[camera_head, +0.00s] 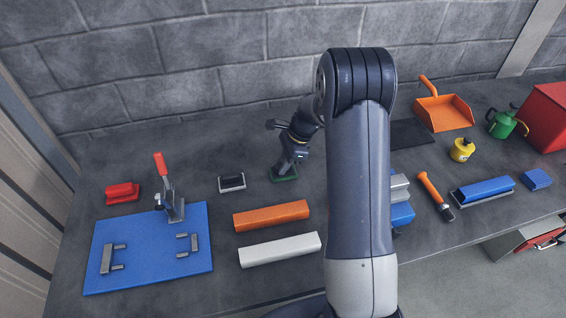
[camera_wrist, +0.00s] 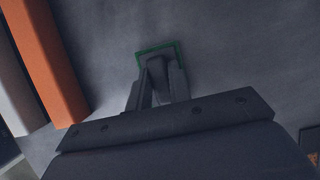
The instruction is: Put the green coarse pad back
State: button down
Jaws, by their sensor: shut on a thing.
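The green coarse pad (camera_head: 284,177) is at the bench top in the middle of the head view. It looks like a small dark block with a green edge. My gripper (camera_head: 288,168) is above it and shut on it. In the wrist view the pad's green rim (camera_wrist: 160,45) shows beyond the fingertips (camera_wrist: 158,70), which hold its dark grip part. Most of the pad's top is hidden by the fingers. I cannot tell whether the pad touches the bench or is just above it.
A dark pad with a pale edge (camera_head: 231,183) and a red pad (camera_head: 122,193) lie to the left. A blue plate (camera_head: 150,262) carries a red-handled clamp (camera_head: 168,185). Orange (camera_head: 271,215) and white (camera_head: 280,250) bars lie in front. My arm hides part of the bench.

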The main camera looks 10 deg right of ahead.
jog(key=shift+f, duration=0.1)
jog(key=c, duration=1.3)
grip_release()
jog(key=b+v, duration=0.1)
jog(key=v, duration=1.1)
